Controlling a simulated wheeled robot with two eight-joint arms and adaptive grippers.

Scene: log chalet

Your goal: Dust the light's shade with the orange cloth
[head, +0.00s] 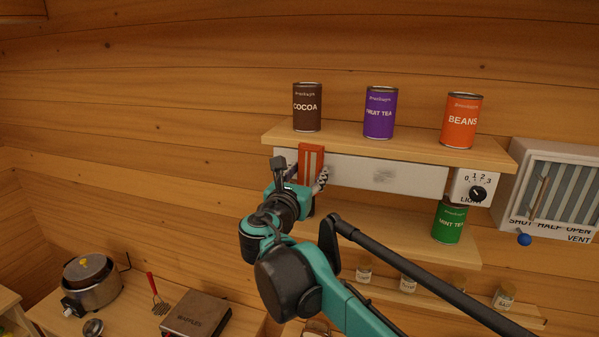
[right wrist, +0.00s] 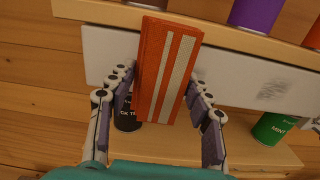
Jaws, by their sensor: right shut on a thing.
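The orange cloth (head: 305,160), with pale stripes, stands upright in my right gripper (head: 305,182). The right wrist view shows the cloth (right wrist: 150,65) between the two fingers of that gripper (right wrist: 162,85). The light's shade (head: 420,178) is a long white panel under the top shelf. A grey smudge (head: 384,176) marks its middle; the smudge (right wrist: 273,90) lies right of the cloth in the wrist view. The cloth is in front of the shade's left part; I cannot tell whether it touches. My left gripper is not in view.
Cocoa (head: 307,108), fruit tea (head: 380,113) and beans (head: 461,121) cans stand on the top shelf (head: 400,147). A light knob (head: 478,193) is at the shade's right end. A mint tea can (head: 448,222) and a dark can (right wrist: 126,118) stand below. A vent (head: 560,190) is far right.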

